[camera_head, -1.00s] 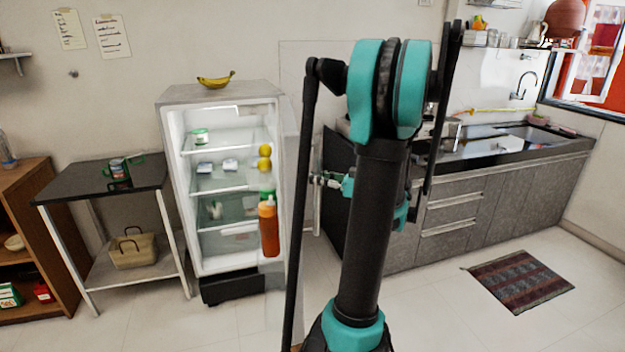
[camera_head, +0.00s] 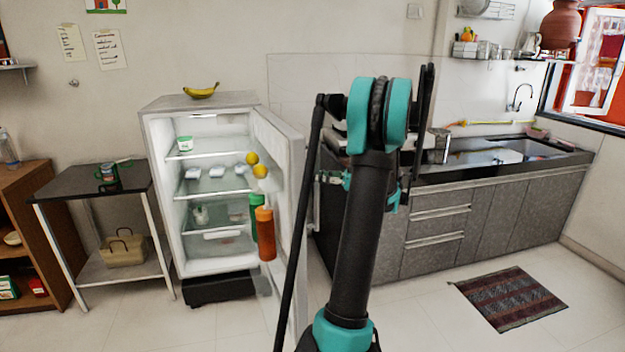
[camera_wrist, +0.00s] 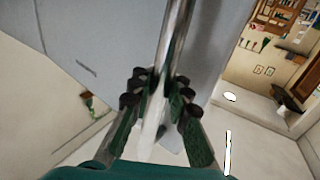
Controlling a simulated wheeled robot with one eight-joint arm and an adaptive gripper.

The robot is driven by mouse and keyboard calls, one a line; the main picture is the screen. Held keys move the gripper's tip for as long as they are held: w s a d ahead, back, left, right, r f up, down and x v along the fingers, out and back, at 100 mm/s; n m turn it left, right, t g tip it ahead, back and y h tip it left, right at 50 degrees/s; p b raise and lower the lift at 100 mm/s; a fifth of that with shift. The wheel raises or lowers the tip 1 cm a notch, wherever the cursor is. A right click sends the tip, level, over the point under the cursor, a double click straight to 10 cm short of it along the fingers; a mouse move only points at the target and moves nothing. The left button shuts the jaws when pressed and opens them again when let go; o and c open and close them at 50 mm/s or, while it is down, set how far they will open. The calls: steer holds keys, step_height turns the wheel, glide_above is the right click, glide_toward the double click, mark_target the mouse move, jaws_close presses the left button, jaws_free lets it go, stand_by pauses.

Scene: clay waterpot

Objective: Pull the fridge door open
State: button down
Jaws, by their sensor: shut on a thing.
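The fridge (camera_head: 157,196) stands in the head view with its inside showing. Its door (camera_head: 283,150) is swung open toward the right and shows almost edge-on, with bottles and round yellow items on its inner side. In the wrist view the grey outer face of the door (camera_wrist: 100,38) fills the upper part. A shiny bar handle (camera_wrist: 173,40) runs between the two fingers of my gripper (camera_wrist: 157,95). The fingers are shut on the handle. In the head view my arm hides part of the handle and gripper.
A black-topped side table (camera_head: 85,187) stands left of the fridge. A kitchen counter (camera_head: 440,230) with drawers and a sink is on the right. A striped mat (camera_head: 508,298) lies on the floor. Bananas (camera_head: 201,91) lie on the fridge top. Floor left of the mat is clear.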

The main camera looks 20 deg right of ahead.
steer(key=shift+s+d+f, duration=0.1)
steer(key=shift+s, duration=0.1)
steer(key=c, duration=1.7)
jaws_free()
steer(key=shift+s, duration=0.1)
steer(key=shift+c, duration=0.2)
steer(key=o, duration=0.3)
steer(key=v, duration=1.2)
steer(key=shift+d, duration=0.1)
